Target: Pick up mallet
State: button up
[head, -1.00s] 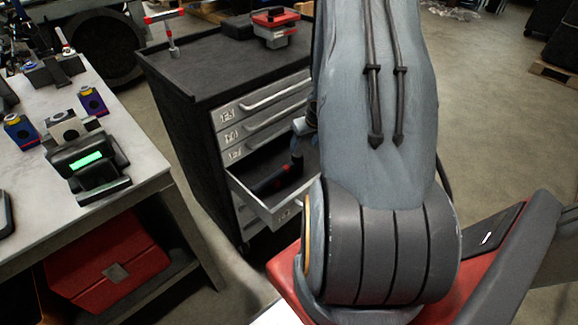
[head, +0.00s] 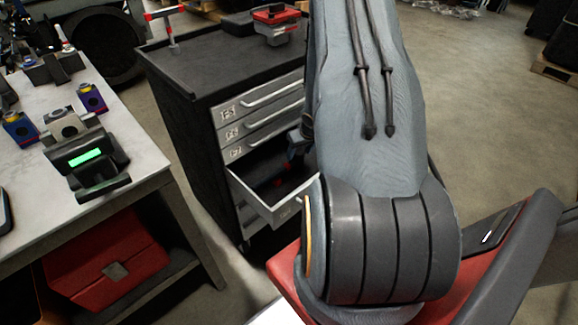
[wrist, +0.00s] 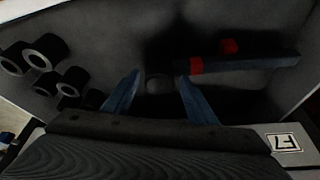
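A dark tool with red parts, which looks like the mallet (wrist: 245,64), lies in the open drawer (head: 262,205). In the wrist view its dark bar runs to the right from a red band. Its left end is lost in shadow. My gripper (wrist: 159,75) is inside the drawer, its two blue fingers spread apart. A dark rounded shape (wrist: 158,84) shows between the fingers; I cannot tell whether it is the mallet's head or whether the fingers touch it. In the head view my arm hides part of the drawer, and only small red bits of the tool show.
Several dark cylinders with pale rims (wrist: 45,50) lie at the drawer's left in the wrist view. The drawer walls are close around my gripper. The black cabinet (head: 190,75) has shut drawers above. A workbench (head: 125,190) stands left, with a red toolbox (head: 105,265) below.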

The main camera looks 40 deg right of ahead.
grip_shut()
